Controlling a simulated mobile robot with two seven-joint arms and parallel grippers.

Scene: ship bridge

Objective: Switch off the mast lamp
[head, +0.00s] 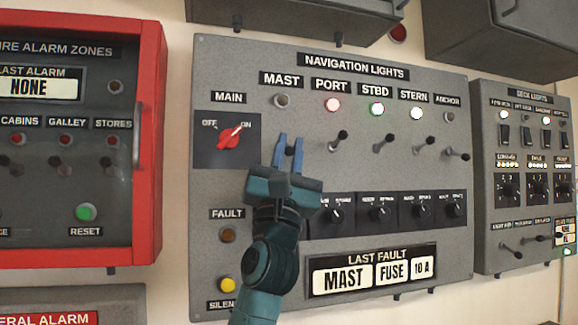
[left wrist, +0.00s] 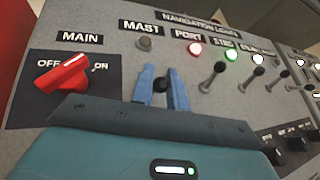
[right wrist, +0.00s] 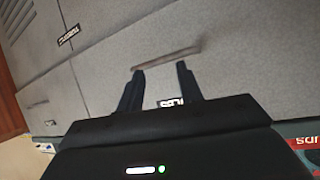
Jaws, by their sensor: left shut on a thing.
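The navigation lights panel (head: 237,80) is on the wall. Its MAST lamp (head: 282,101) looks dark, also in the left wrist view (left wrist: 145,43). My left gripper (head: 290,140) is below this lamp, shut on the MAST toggle switch (left wrist: 160,85). Its blue fingers hide most of the switch, so its lever's tilt is hard to tell. The red MAIN knob (head: 229,136) points towards ON. My right gripper (right wrist: 158,75) shows only in the right wrist view; its dark fingers are apart with nothing between them, near a bar-like handle (right wrist: 167,57) on a grey front.
PORT (head: 333,105), STBD (head: 377,110) and STERN (head: 417,113) lamps are lit; the ANCHOR lamp (head: 449,117) is dark. The PORT toggle (head: 339,139) stands close to the right of my left gripper. A red-framed alarm box (head: 150,140) is at left, the deck lights panel (head: 490,215) at right.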

